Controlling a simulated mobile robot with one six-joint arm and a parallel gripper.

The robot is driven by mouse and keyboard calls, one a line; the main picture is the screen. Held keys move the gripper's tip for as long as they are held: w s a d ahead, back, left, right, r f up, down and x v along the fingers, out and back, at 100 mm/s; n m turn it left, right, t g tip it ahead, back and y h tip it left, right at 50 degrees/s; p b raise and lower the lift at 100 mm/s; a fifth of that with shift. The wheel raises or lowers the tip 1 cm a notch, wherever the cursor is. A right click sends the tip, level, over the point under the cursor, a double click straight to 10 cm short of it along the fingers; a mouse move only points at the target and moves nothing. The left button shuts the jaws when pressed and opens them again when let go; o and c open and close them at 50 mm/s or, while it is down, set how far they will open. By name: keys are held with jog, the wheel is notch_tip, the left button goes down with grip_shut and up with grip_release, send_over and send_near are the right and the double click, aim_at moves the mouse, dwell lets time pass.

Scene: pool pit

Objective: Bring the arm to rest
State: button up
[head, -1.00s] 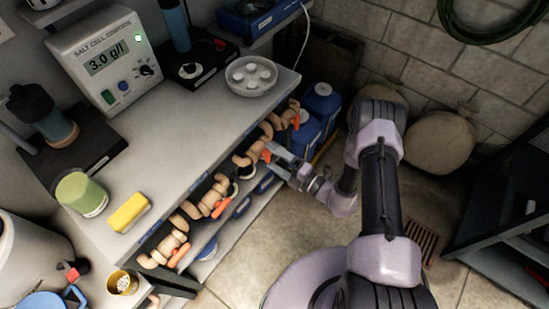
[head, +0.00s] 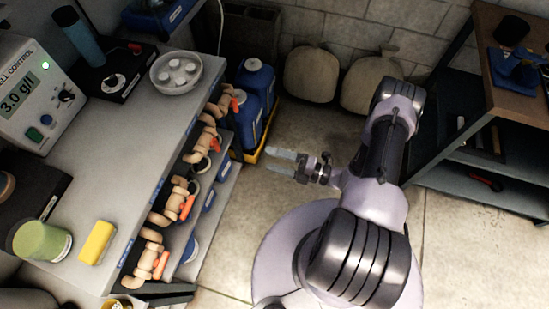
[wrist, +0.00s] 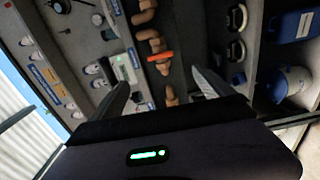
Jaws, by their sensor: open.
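My gripper (head: 284,163) is open and empty in the head view, over the bare floor to the right of the bench. Its fingers point left toward the beige pipe fittings with orange handles (head: 178,205) along the bench's front edge, and a clear gap lies between. In the wrist view the two fingers (wrist: 162,88) stand wide apart, with beige fittings and an orange handle (wrist: 160,56) seen beyond them. My arm is bent, with its elbow to the right.
The bench (head: 110,140) carries a salt cell control box (head: 38,92), a white dish (head: 175,72), a yellow sponge (head: 97,242) and a green-topped jar (head: 42,241). Blue canisters (head: 255,90) stand behind my gripper. A dark shelf rack (head: 460,110) is at right. Floor between is free.

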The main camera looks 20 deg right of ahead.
dwell(0.3)
jog(key=s+a+r+n+g+h, duration=0.1)
jog(key=a+r+n+g+h, duration=0.15)
jog(key=r+n+g, duration=0.6)
jog(key=s+a+r+n+g+h, duration=0.1)
jog(key=a+r+n+g, duration=0.2)
jog(key=r+n, duration=1.1)
jog(key=s+r+n+t+h, duration=0.3)
jog(key=s+r+n+h, duration=0.1)
jog(key=r+n, duration=0.3)
jog(key=s+r+n+t+h, duration=0.3)
jog(key=s+r+n, duration=0.3)
jog(key=r+n, duration=0.2)
jog(key=shift+d+r+n+h+b, duration=0.35)
jog(key=shift+n+h+b, duration=0.1)
jog(key=shift+n+h, duration=0.5)
